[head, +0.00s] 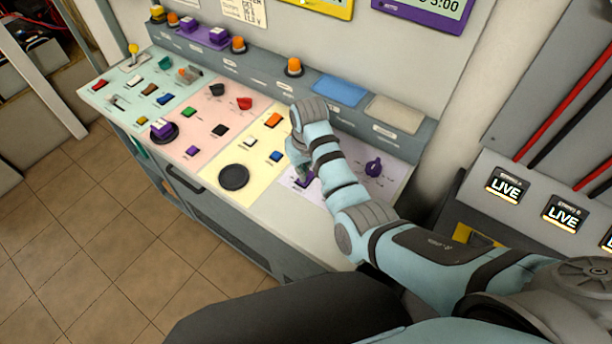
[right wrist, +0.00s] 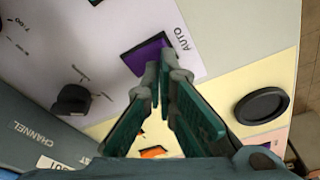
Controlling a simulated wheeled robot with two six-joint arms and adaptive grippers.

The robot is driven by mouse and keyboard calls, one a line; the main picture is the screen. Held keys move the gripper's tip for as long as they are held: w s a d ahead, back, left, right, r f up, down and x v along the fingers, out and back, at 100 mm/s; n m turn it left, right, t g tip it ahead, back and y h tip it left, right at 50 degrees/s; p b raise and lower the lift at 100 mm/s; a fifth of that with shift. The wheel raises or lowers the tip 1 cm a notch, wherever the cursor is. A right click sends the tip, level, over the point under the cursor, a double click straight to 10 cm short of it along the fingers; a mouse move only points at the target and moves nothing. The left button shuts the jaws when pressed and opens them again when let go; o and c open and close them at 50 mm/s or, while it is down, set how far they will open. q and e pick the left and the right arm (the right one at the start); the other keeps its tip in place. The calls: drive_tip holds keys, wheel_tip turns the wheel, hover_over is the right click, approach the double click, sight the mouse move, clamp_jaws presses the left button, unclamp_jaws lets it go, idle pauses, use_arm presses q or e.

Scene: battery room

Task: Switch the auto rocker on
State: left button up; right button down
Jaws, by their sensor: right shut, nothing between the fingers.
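The auto rocker is a purple rocker (right wrist: 146,52) in a dark frame with "AUTO" printed beside it, on the pale lilac panel. In the head view the purple rocker (head: 304,181) shows just below my right gripper (head: 301,172). In the right wrist view the closed fingertips of my right gripper (right wrist: 162,72) are at the rocker's near edge and hide part of it. I cannot tell whether they touch it or which way it is tilted. My right gripper is shut and empty. My left gripper is not in view.
A black round disc (head: 234,177) and an orange switch (head: 273,120) are on the yellow panel. Pink and green panels with several controls lie further left. A raised ledge (head: 345,93) runs behind.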

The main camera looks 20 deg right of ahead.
drive_tip(key=shift+f+b, duration=0.5)
drive_tip(key=shift+f, duration=0.55)
idle(0.6)
wheel_tip(320, 180, up, 3)
drive_tip(key=p, duration=0.2)
drive_tip(key=shift+r+p, duration=0.1)
drive_tip(key=shift+p, duration=0.2)
drive_tip(key=shift+r, duration=1.95)
drive_tip(key=shift+s+f, duration=0.1)
